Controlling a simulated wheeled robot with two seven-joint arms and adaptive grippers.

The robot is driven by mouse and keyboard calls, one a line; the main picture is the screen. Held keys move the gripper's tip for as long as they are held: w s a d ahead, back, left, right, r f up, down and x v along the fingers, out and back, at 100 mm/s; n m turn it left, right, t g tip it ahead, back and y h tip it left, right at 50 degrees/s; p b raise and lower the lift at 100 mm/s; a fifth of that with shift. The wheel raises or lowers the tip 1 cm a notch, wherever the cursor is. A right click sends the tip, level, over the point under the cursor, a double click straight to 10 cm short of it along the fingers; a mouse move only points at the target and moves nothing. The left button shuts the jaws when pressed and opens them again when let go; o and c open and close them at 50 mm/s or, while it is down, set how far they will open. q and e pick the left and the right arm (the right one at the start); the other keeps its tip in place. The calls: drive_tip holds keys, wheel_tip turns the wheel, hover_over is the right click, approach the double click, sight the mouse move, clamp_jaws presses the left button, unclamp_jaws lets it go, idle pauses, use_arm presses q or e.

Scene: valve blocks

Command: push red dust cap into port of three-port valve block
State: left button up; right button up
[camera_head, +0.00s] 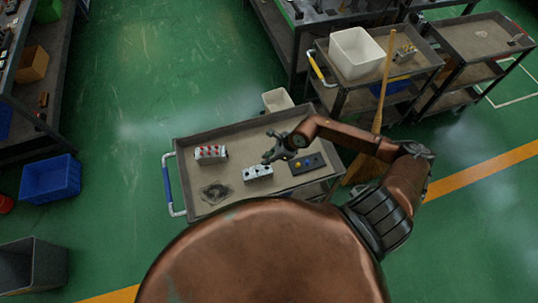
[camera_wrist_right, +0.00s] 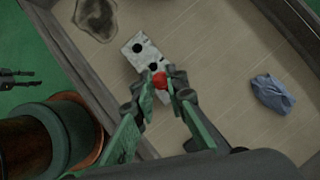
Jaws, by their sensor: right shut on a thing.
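The white valve block (camera_head: 258,173) lies on the cart's tray top, with dark round ports in its upper face. It also shows in the right wrist view (camera_wrist_right: 143,50), where two dark ports are visible. My right gripper (camera_head: 268,157) is over the tray beside the block. In the wrist view its fingers (camera_wrist_right: 160,83) are shut on a red dust cap (camera_wrist_right: 160,80). The cap is at the block's near end, close to a port. I cannot tell whether it touches the block or sits in a port.
A white block with several red caps (camera_head: 210,153) lies to the left. A dark plate with yellow and blue pieces (camera_head: 308,163) lies to the right. A dark flat patch (camera_head: 216,192) is at front left. A crumpled blue-grey item (camera_wrist_right: 272,92) lies on the tray.

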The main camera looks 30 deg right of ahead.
drive_tip(key=b, duration=0.3)
hover_over(264, 167)
drive_tip(key=s+d, duration=0.1)
drive_tip(key=s, duration=0.1)
drive_tip(key=shift+m, duration=0.4)
drive_tip(key=shift+w+d+f, duration=0.1)
drive_tip(key=shift+f, duration=0.95)
drive_tip(key=shift+w+d+f, duration=0.1)
drive_tip(key=shift+f, duration=0.95)
use_arm(q)
drive_tip(key=shift+s+d+f+b, duration=0.15)
drive_tip(key=shift+s+f, duration=0.3)
drive_tip(key=shift+f, duration=0.5)
drive_tip(key=shift+s+a+f+b, duration=0.1)
drive_tip(key=shift+s+f+b, duration=0.25)
drive_tip(key=shift+f, duration=0.55)
use_arm(e)
drive_tip(key=shift+f, duration=0.55)
use_arm(q)
drive_tip(key=shift+s+f, duration=0.1)
drive_tip(key=shift+s, duration=0.1)
drive_tip(key=shift+f+b, duration=0.55)
drive_tip(key=shift+f, duration=0.05)
use_arm(e)
drive_tip(key=shift+f, duration=0.8)
drive_tip(key=o, duration=0.8)
use_arm(q)
drive_tip(key=shift+s, duration=0.1)
